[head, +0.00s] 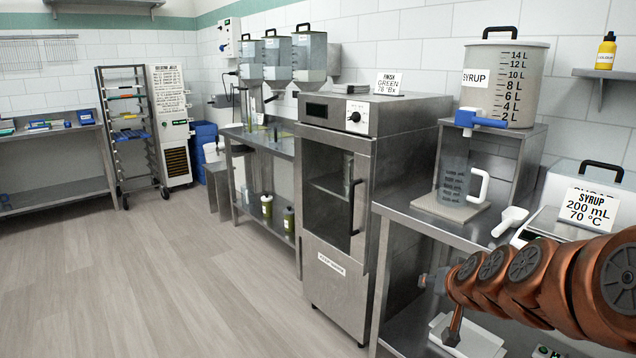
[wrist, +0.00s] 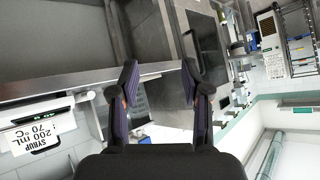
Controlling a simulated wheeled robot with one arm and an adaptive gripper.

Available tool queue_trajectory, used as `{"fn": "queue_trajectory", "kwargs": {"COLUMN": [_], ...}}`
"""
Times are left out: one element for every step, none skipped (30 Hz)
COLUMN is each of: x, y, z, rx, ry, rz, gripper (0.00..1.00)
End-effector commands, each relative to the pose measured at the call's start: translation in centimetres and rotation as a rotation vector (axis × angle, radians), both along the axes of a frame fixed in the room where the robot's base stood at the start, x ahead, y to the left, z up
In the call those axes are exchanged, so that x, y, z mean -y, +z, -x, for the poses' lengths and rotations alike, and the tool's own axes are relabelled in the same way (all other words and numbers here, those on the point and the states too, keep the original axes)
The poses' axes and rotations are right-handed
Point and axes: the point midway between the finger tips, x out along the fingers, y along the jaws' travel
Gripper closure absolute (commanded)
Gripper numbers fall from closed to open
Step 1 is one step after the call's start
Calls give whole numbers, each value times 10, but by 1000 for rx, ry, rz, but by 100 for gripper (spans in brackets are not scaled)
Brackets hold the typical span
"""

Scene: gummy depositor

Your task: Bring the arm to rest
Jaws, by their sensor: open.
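My arm reaches in from the lower right of the head view as a row of copper-coloured links, in front of the steel syrup bench (head: 425,222). Its far end is small there and I cannot make out the fingers. In the wrist view my gripper (wrist: 160,86) shows two dark fingers set wide apart. Nothing is held between them. The view past the fingers is turned over, with the steel bench edge (wrist: 70,88) crossing behind them and the syrup sign (wrist: 38,134) upside down at left.
A syrup tank (head: 516,90) with a blue tap stands above a clear jug (head: 453,184) on the bench. A white scoop (head: 510,220) and a syrup sign (head: 584,207) are close to my arm. A steel cabinet (head: 338,270) stands left of the bench. Floor (head: 170,280) at left is clear.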

Motion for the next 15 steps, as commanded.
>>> {"fn": "queue_trajectory", "kwargs": {"x": [-22,-33,-47,-57,-66,-76,-83,-88,-95,-100,-103,-107,-108,-109,-109], "y": [-8,-13,-21,-26,-32,-39,-44,-49,-55,-59,-64,-69,-73,-76,-79], "z": [16,27,42,53,66,83,97,111,130,145,159,180,195,211,230], "rx": [-55,-91,-143,-181,-223,-277,-319,-360,-417,-461,-505,-568,-610,-656,-710], "ry": [52,80,117,142,166,194,214,231,253,268,280,295,304,310,316], "rz": [-10,-16,-25,-29,-35,-36,-38,-36,-36,-34,-31,-27,-21,-17,-7], "gripper": [53,53,53,53,53,53,53,53,53,53,53,53,53,53,53]}}
